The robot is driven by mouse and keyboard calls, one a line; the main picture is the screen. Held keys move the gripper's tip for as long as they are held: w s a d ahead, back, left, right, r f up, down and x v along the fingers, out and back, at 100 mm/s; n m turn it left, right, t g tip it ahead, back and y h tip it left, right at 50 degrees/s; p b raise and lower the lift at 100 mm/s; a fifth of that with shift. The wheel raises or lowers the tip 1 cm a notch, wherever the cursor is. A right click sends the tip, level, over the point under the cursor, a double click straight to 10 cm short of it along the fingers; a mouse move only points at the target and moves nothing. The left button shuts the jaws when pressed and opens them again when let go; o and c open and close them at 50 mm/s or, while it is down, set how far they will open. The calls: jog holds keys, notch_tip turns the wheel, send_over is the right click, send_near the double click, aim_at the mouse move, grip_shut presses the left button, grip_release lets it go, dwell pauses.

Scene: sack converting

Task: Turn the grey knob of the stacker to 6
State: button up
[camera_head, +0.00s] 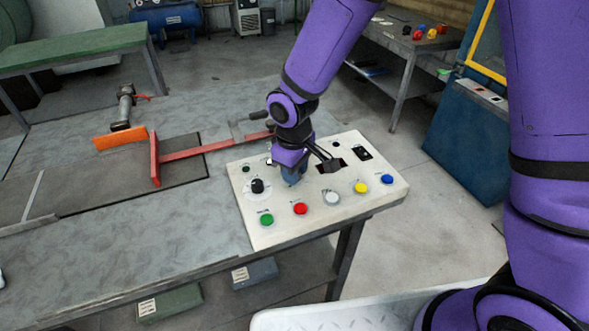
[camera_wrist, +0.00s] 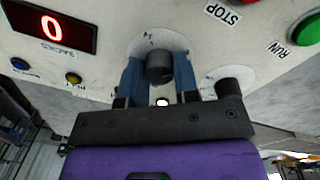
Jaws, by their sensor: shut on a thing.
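The grey knob (camera_wrist: 160,67) sits on a pale round dial in the wrist view, on the cream control panel (camera_head: 240,215). My gripper (camera_wrist: 160,76) has its two blue fingers on either side of the knob and is shut on it. In the head view my gripper (camera_head: 291,177) points down at the panel and hides the knob. A small mark shows on the dial above the knob, but I cannot read it. I cannot tell which number the knob points to.
A black knob (camera_head: 258,187) stands close left of my gripper. Green (camera_head: 266,219), red (camera_head: 300,208), white (camera_head: 331,197), yellow (camera_head: 361,187) and blue (camera_head: 387,179) buttons line the front edge. A display (camera_wrist: 50,25) reads 0. A red T-shaped bar (camera_head: 195,150) lies left.

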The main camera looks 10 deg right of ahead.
dwell(0.3)
jog(key=o, duration=0.9)
jog(key=shift+r, duration=0.15)
notch_tip(320, 180, up, 11)
jog(key=shift+s+a+f, duration=0.1)
jog(key=shift+s+f, duration=0.05)
jog(key=shift+f, duration=0.05)
jog(key=s+d+r+m+t, duration=0.25)
jog(key=s+d+r, duration=0.25)
jog(key=d+r, duration=0.4)
jog(key=s+d+r+m+t, duration=0.1)
jog(key=s+d+r+m, duration=0.5)
jog(key=d, duration=0.5)
jog(key=shift+m+t, duration=0.65)
jog(key=shift+m, duration=0.1)
jog(key=s+d+r, duration=0.1)
jog(key=s, duration=0.1)
jog(key=s+d+r, duration=0.1)
jog(key=s+d, duration=0.1)
jog(key=s+d+r, duration=0.1)
jog(key=s+d, duration=0.1)
jog(key=s, duration=0.1)
jog(key=shift+s+r, duration=0.1)
jog(key=shift+r, duration=0.05)
